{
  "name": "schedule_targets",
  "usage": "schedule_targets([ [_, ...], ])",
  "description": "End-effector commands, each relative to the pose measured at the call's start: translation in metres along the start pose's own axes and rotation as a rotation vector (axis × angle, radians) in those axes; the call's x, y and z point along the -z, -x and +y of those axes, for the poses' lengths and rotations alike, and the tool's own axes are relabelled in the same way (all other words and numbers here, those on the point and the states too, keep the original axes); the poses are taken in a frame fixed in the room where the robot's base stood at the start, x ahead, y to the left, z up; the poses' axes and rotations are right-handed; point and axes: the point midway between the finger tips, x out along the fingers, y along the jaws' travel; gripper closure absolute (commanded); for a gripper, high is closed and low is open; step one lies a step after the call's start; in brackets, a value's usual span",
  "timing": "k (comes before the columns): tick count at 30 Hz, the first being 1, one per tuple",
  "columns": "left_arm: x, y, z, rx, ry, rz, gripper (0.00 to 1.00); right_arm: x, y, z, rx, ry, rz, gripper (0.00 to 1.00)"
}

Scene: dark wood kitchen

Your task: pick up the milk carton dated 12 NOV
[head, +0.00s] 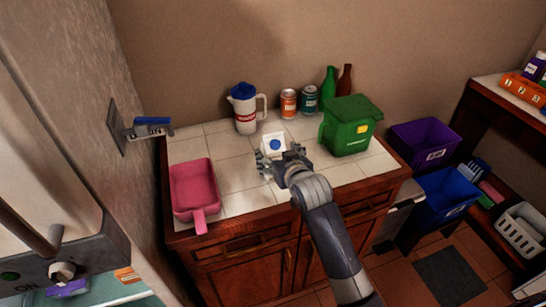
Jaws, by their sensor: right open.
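A small white carton with a blue round mark (273,142) stands on the tiled counter, near its middle. No date can be read on it, so I cannot tell whether it says 12 NOV. My right gripper (270,163) is open at the near side of the carton and hides its lower part. I cannot tell whether the fingers touch it or are around it. My left gripper is not in view.
On the tiled counter (235,172) are a pink dustpan (193,186), a white jug with a blue lid (244,108), two cans (288,103), two bottles (328,86) and a green bin (350,125). Purple (424,143) and blue (446,193) crates stand right.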

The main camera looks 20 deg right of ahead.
Motion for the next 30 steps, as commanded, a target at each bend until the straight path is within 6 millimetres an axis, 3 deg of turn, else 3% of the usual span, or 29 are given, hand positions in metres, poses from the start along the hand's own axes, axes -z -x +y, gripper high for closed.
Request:
schedule_targets([
  [7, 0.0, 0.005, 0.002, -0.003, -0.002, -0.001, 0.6, -0.001, -0.013, 0.001, 0.0, -0.001, -0.002, 0.25],
  [18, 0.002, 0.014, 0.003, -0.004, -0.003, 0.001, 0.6, -0.005, -0.052, 0.002, 0.0, -0.001, 0.0, 0.25],
  [27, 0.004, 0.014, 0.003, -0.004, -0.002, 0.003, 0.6, -0.006, -0.056, 0.001, 0.0, -0.001, 0.001, 0.25],
  [28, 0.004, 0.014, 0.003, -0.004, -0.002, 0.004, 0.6, -0.006, -0.056, 0.001, 0.0, -0.001, 0.001, 0.27],
  [30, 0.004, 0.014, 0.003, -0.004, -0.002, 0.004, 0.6, -0.006, -0.056, 0.001, 0.0, -0.001, 0.001, 0.43],
])
